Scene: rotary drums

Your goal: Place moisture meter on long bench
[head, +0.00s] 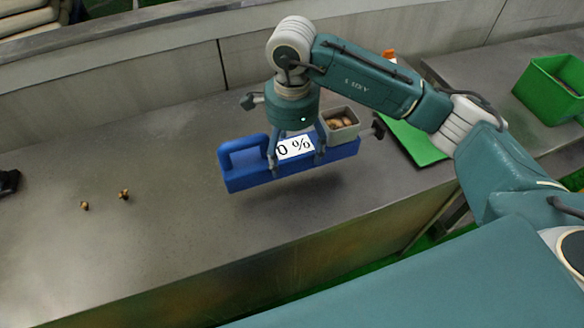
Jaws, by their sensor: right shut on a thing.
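The moisture meter (245,178) is a blue block with a loop handle at its left end, a white display reading "0 %" and a grey cup of brown pieces at its right end. My right gripper (295,160) comes down from above and is shut on the meter near its display. The meter is level, over the grey metal long bench (150,235), with a shadow under it. I cannot tell whether its underside touches the bench. My left gripper is not in view.
Small brown pieces (124,194) lie on the bench to the left. A dark object (8,182) is cut off at the left edge. A green sheet (415,142) lies right of the meter, and a green bin (550,88) stands far right. The bench's front left is clear.

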